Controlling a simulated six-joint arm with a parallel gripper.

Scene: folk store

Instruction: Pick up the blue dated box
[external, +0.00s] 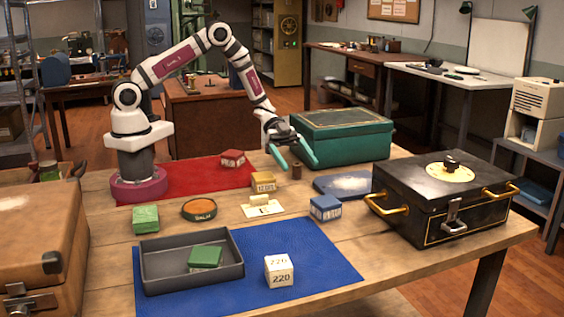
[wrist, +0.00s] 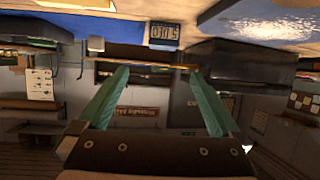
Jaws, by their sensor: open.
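The blue dated box (external: 325,207) is a small cube with a white printed label. It stands on the wooden table between the blue mat and the black case, and the label is too small to read for sure. In the wrist view, which looks upside down, a blue box with dark digits on a pale label (wrist: 164,33) shows near the top. My gripper (external: 293,158) is open and empty, raised above the table behind and to the left of the blue box. Its two green fingers (wrist: 159,72) are spread apart and touch nothing.
The black case (external: 430,205) with brass handles stands right of the blue box. A green chest (external: 340,140) is behind. A dark blue slab (external: 338,184), yellow box (external: 263,181), white "220" box (external: 279,270) and grey tray (external: 160,281) are nearby. The blue mat (external: 325,272) has free room.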

